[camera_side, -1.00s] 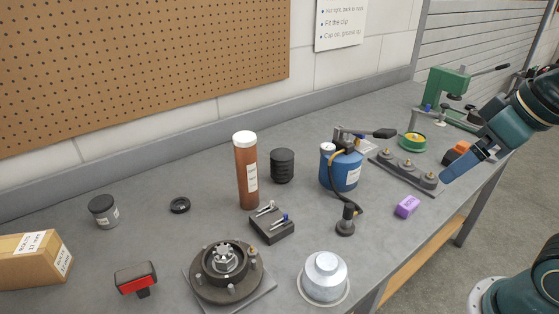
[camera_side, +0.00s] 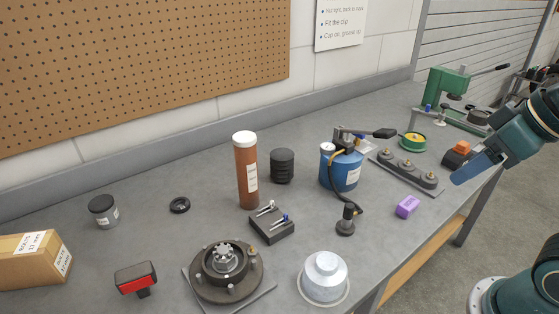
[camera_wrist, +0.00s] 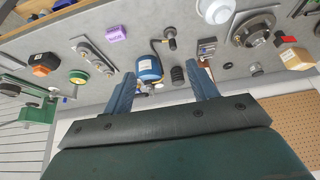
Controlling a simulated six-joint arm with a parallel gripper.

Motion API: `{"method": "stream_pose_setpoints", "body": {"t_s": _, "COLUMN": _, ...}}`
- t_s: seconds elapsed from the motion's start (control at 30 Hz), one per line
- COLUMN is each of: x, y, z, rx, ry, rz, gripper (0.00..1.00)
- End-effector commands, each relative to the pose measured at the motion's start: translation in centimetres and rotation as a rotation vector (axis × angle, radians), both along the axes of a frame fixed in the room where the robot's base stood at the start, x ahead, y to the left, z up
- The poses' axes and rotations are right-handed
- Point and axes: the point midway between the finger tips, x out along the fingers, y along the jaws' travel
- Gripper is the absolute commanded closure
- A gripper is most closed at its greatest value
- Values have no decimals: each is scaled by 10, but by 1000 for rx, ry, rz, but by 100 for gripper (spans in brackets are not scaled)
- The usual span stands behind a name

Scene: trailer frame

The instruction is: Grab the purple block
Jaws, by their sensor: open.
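The purple block (camera_side: 407,206) lies on the grey bench near its front edge, right of the black nozzle tool. It also shows in the wrist view (camera_wrist: 116,33), at the upper left and away from the fingers. My gripper (camera_side: 455,182) is above the bench's front edge, up and to the right of the block, apart from it. In the wrist view my gripper (camera_wrist: 160,80) has its two blue fingers spread wide with nothing held between them. The blue canister stands on the bench beyond the gap.
A grey plate with several studs (camera_side: 410,170) lies behind the block, beside a blue canister (camera_side: 345,170) with a hose. A black nozzle tool (camera_side: 346,220) stands left of the block. A silver domed cap (camera_side: 325,278) sits nearer. An orange-and-black item (camera_side: 458,153) is near my gripper.

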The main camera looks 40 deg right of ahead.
Motion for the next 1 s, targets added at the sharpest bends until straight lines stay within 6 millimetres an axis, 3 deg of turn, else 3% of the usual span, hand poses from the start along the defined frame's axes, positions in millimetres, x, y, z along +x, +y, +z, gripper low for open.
{"method": "stream_pose_setpoints", "body": {"t_s": 0.37, "x": 21, "y": -10, "z": -3, "rx": 56, "ry": 58, "rz": -159, "gripper": 42}}
{"method": "stream_pose_setpoints", "body": {"t_s": 0.67, "x": 61, "y": -36, "z": -18, "rx": 159, "ry": 159, "rz": -488, "gripper": 42}}
{"method": "stream_pose_setpoints", "body": {"t_s": 1.0, "x": 103, "y": -76, "z": -52, "rx": 263, "ry": 262, "rz": -887, "gripper": 42}}
